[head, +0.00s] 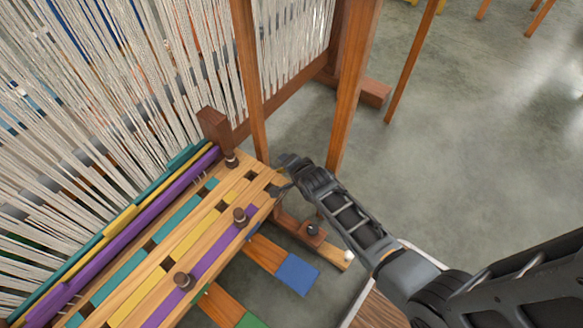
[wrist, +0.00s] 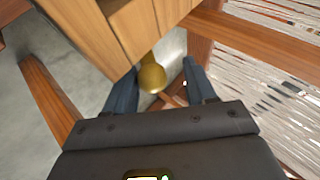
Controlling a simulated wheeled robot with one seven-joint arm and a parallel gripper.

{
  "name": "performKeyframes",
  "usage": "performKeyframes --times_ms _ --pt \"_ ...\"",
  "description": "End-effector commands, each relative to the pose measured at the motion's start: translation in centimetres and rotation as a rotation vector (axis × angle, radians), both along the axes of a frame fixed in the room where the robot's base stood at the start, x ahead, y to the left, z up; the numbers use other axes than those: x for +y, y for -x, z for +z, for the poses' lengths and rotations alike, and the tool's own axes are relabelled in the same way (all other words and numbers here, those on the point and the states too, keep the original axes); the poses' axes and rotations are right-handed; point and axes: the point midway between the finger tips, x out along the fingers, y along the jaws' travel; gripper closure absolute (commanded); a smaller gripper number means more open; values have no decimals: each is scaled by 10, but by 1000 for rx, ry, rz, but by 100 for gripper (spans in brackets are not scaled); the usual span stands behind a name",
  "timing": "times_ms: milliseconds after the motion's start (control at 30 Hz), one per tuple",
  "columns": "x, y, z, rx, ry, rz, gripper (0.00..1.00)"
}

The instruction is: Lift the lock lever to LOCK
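A round brass-coloured knob (wrist: 152,77) shows in the wrist view, on a short stem by the wooden end of the loom. It looks like the end of the lock lever, but I read no LOCK marking. In the head view my gripper (head: 282,177) is at the right end of the striped wooden loom frame (head: 262,181). The knob is not clear there, hidden by the gripper or the frame.
Wooden posts (head: 352,80) stand just behind my gripper. Below it are a dark knob (head: 312,229), a pale knob (head: 348,256) and coloured pedals (head: 297,273). Pegs (head: 240,217) stand up from the frame. The concrete floor to the right is mostly free.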

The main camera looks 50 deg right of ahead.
Motion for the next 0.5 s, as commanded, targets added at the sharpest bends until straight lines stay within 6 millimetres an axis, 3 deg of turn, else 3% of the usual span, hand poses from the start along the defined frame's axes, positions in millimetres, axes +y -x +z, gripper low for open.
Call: performKeyframes --times_ms 267,500 --pt "1 3 0 5 -1 0 44" --pt "13 24 23 5 -3 0 44"
